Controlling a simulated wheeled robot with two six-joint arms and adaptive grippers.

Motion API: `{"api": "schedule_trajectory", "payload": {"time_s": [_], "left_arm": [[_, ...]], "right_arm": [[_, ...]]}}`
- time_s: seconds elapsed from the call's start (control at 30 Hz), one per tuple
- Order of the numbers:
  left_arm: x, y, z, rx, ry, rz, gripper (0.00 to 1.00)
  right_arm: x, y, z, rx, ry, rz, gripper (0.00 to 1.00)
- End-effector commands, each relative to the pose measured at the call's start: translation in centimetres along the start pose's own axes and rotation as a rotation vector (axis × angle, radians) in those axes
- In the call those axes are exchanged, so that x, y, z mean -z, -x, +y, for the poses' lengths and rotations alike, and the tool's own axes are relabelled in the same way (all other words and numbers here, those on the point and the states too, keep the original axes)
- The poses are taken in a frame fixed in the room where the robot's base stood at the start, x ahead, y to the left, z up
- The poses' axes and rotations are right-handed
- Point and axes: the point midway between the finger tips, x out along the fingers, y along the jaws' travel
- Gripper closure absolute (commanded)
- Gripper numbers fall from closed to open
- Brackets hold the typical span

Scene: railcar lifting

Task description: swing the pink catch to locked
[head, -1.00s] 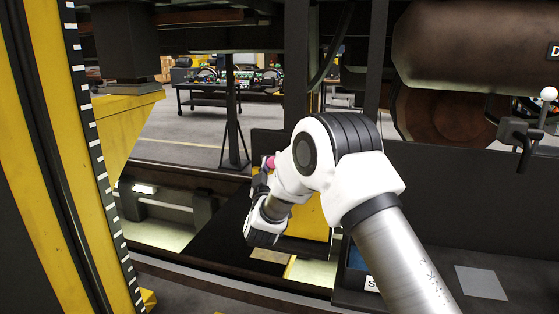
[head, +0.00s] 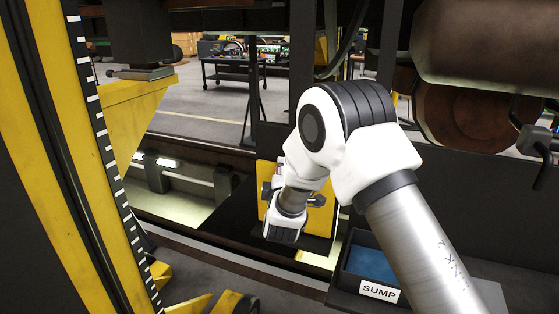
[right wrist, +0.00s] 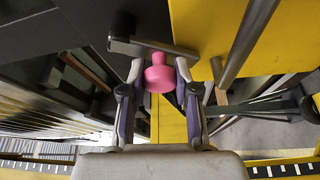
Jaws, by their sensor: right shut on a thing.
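The pink catch (right wrist: 158,76) shows in the right wrist view as a round pink knob on a dark grey bar (right wrist: 150,48). The bar lies nearly level across the top of that view, in front of a yellow panel (right wrist: 200,25). My right gripper (right wrist: 158,72) has one finger on each side of the knob and is shut on it. In the head view the right gripper (head: 276,178) is at the yellow panel (head: 318,215), and my own wrist and arm hide most of it and the knob. My left gripper is in neither view.
A tray labelled SUMP (head: 380,291) stands to the right of the panel, below my right arm. A yellow and black column (head: 60,150) with a white scale rises at left. A large brown cylinder (head: 490,50) hangs at upper right. A trolley (head: 245,72) stands far back.

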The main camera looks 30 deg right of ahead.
Motion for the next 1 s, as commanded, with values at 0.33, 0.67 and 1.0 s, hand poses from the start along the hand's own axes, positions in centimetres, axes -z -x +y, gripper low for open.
{"api": "schedule_trajectory", "payload": {"time_s": [0.33,0.67,1.0], "left_arm": [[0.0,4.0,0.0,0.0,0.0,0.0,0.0],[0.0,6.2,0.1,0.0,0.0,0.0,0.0],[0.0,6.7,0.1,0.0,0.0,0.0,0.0]], "right_arm": [[-1.1,0.5,0.1,0.124,0.286,0.0,1.0],[-1.8,0.8,-0.1,0.195,0.464,0.001,1.0],[-2.1,0.9,-0.4,0.217,0.516,0.0,1.0]]}}
